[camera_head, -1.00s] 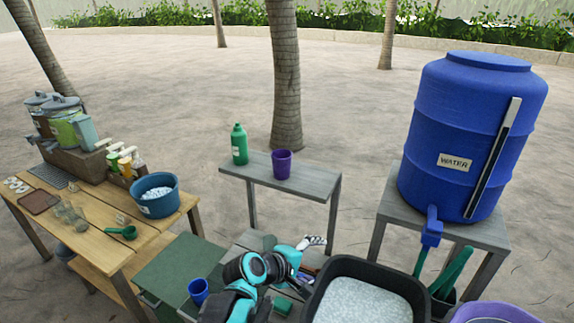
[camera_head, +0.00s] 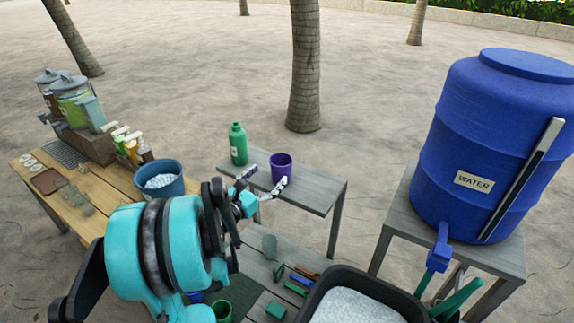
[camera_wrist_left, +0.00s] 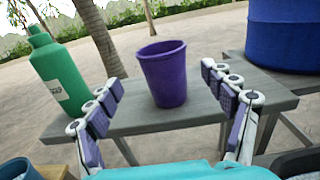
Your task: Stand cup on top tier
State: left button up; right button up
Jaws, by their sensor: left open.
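A purple cup (camera_head: 281,168) stands upright on the grey upper tier (camera_head: 318,196), to the right of a green bottle (camera_head: 238,144). My left gripper (camera_head: 264,181) is open and empty in front of the cup. In the left wrist view the cup (camera_wrist_left: 165,76) shows beyond and between the spread fingers, with a gap on each side. The bottle (camera_wrist_left: 60,78) is left of the left finger. My right gripper is not in view.
A green cup (camera_head: 222,310) stands lower down, partly hidden by my left arm. A blue water barrel (camera_head: 490,150) stands at the right, a black basin (camera_head: 345,272) at the front. A wooden table (camera_head: 50,195) with a blue bucket (camera_head: 159,184) is at the left.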

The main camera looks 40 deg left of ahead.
aim_at(286, 161)
pick_arm(q)
jog(key=w, duration=0.7)
jog(key=shift+w+a+f, duration=0.15)
jog(key=shift+a+f, duration=0.05)
jog(key=c, duration=1.4)
jog(key=shift+o, duration=0.2)
jog(key=shift+r, duration=0.1)
